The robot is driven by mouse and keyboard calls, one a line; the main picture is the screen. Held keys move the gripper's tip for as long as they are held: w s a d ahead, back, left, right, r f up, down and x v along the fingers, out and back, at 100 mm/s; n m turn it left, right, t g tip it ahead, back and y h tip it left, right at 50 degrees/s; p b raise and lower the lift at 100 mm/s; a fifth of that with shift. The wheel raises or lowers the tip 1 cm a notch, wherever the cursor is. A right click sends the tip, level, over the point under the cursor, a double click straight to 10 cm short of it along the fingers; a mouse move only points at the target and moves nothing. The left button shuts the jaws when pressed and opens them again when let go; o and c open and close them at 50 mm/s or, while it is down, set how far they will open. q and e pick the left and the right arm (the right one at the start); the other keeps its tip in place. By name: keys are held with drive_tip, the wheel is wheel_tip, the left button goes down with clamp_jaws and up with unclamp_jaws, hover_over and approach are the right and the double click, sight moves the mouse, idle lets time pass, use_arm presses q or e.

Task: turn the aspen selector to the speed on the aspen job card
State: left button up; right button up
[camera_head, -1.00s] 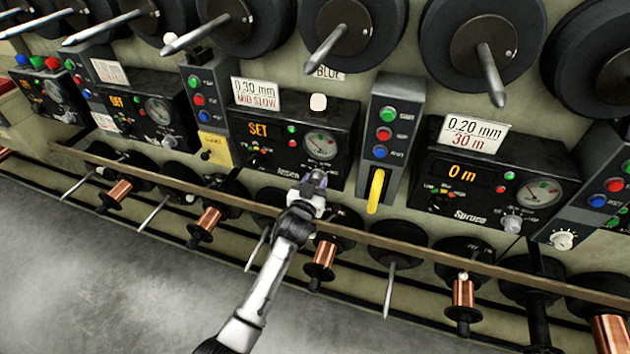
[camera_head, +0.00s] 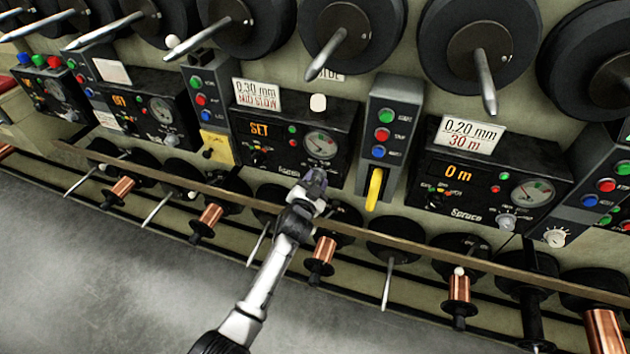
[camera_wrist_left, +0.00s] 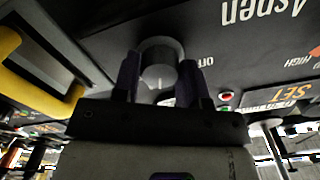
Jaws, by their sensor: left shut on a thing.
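The aspen panel (camera_head: 335,170) is a black box with an orange SET display (camera_head: 260,129) and a round gauge. Its job card (camera_head: 256,97) above is white, reading 0.30 mm and, in red, MID SLOW. My left gripper (camera_head: 315,180) is at the panel's lower right edge and hides the selector in the head view. In the left wrist view, the selector (camera_wrist_left: 160,60) is a grey round knob between the two dark fingers, which are shut on it. The Aspen name and an OFF mark appear upside down beside it. My right gripper is not in view.
A yellow handle (camera_head: 374,189) hangs just right of the aspen panel, below a button box (camera_head: 397,108). The Spruce panel (camera_head: 510,175) stands farther right. A long rail (camera_head: 420,247) runs below the panels, with copper spools under it. Large black spools hang above.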

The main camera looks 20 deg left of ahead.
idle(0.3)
use_arm(q)
drive_tip(key=o, duration=0.9)
drive_tip(key=shift+s+p, duration=0.35)
drive_tip(key=shift+s, duration=0.2)
drive_tip(key=shift+s+d+p, duration=0.2)
drive_tip(key=shift+s+p, duration=1.6)
drive_tip(key=shift+s, duration=4.6)
